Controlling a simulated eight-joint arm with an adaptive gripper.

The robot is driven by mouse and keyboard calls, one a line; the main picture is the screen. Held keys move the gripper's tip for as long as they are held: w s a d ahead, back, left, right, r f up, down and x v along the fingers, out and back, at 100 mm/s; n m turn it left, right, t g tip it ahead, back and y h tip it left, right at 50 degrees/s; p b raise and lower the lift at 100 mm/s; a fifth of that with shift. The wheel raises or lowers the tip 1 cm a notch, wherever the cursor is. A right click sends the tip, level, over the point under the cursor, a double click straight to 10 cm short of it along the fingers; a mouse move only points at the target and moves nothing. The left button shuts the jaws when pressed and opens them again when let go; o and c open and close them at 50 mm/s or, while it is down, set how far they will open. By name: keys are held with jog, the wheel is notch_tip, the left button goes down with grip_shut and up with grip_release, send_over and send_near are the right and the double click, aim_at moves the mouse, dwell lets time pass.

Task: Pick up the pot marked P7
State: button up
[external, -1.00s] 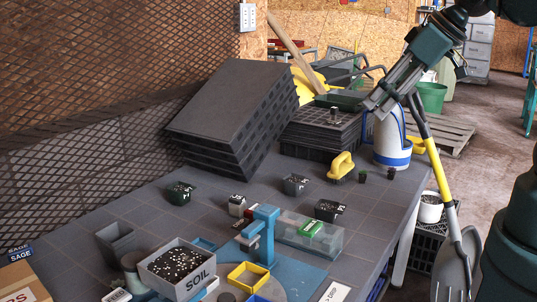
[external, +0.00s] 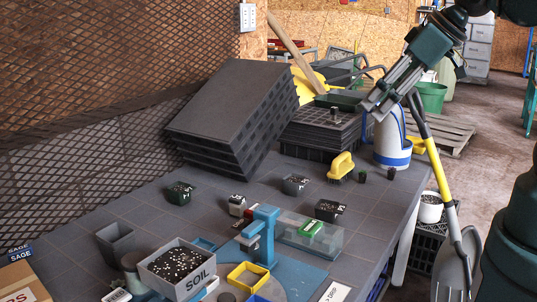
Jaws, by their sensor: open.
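Several small soil-filled pots with white tags stand on the grey table. A dark green pot (external: 179,195) is at the left, a grey pot (external: 295,186) is near the middle, and a black pot (external: 326,212) is beside the clear box. A pale pot (external: 237,206) stands behind the blue stand. The tag marks are too small to read surely, so I cannot tell which is P7. My gripper (external: 374,107) is open and empty, high at the upper right in front of the white and blue container, away from the pots.
A tall stack of black trays (external: 228,110) fills the table's back left. A blue stand (external: 262,235), clear box (external: 292,232), grey SOIL bin (external: 180,270) and yellow frame (external: 247,276) crowd the front. The left tabletop has room.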

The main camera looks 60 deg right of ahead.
dwell(0.3)
jog(key=w+a+r+g, duration=0.1)
jog(key=w+r, duration=0.1)
jog(key=w, duration=0.6)
jog(key=w+a+r+g, duration=0.1)
jog(key=w+a+r, duration=0.15)
jog(key=w, duration=0.55)
jog(key=g+p, duration=0.1)
jog(key=g, duration=0.4)
send_over(180, 189)
jog(key=shift+n, duration=0.4)
notch_tip(180, 189, down, 28)
jog(key=shift+f, duration=0.1)
jog(key=shift+w+f, duration=0.1)
jog(key=shift+f, duration=0.35)
jog(key=shift+f, duration=0.1)
